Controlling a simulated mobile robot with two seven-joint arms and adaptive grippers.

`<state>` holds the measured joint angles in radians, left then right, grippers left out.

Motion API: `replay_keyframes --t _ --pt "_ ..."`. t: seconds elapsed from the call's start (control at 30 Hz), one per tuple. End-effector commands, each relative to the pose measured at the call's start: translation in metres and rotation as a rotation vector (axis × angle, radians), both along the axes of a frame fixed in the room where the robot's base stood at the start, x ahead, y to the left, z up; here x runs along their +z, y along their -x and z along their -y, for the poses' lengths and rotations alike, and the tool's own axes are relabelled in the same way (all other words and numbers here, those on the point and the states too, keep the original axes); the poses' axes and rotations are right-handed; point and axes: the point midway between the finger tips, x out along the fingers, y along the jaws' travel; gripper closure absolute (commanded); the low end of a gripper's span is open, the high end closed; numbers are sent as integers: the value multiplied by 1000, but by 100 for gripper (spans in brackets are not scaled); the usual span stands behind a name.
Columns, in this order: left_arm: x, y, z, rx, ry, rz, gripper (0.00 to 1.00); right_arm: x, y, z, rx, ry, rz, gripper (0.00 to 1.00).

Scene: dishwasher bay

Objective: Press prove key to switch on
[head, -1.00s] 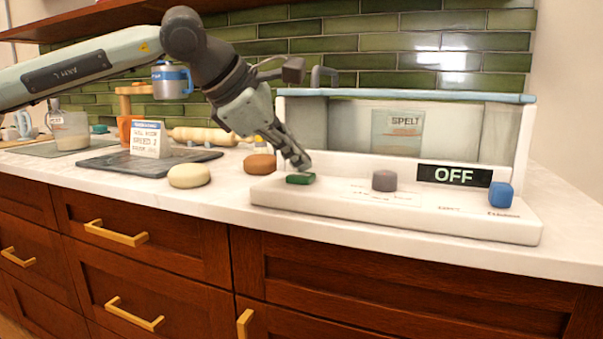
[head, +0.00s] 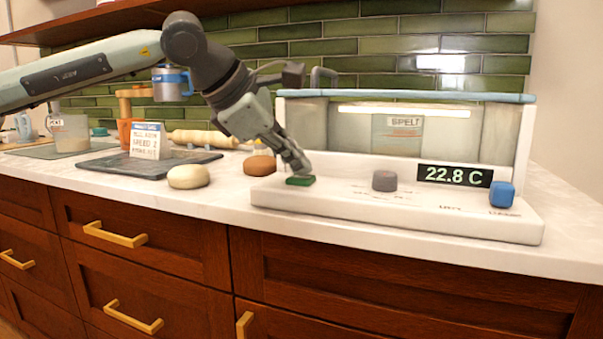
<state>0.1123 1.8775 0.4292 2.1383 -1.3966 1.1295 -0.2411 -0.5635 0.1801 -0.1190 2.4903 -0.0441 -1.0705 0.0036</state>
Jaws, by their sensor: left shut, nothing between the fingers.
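The white proving box (head: 400,216) stands on the counter at the right, with a clear-fronted chamber and a pale blue lid. Its display (head: 454,175) reads 22.8 C, and a light strip (head: 403,111) glows inside. A green key (head: 300,181) is at the left of its base, a grey knob (head: 384,181) in the middle and a blue key (head: 502,194) at the right. My left gripper (head: 301,169) is shut and empty, its fingertips at the green key; I cannot tell whether they touch it. My right gripper is not in view.
A pale dough ball (head: 188,177) and a brown one (head: 259,165) lie left of the box. A dark slate (head: 100,163) bears a small sign card (head: 147,141). A rolling pin (head: 203,138) lies behind. The counter's front strip is clear.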

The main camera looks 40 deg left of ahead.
Motion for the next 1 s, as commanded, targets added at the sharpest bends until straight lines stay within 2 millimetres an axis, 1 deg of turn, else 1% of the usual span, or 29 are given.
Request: replay_keyframes --t 0.1,0.37,0.47,1.0 --pt "5 0 -1 2 -2 -2 100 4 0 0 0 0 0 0" --pt "5 0 0 1 -1 -1 100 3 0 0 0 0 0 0" --pt "9 0 -1 1 -1 0 100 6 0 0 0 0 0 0" --pt "62 0 -1 1 -2 1 100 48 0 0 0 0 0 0"
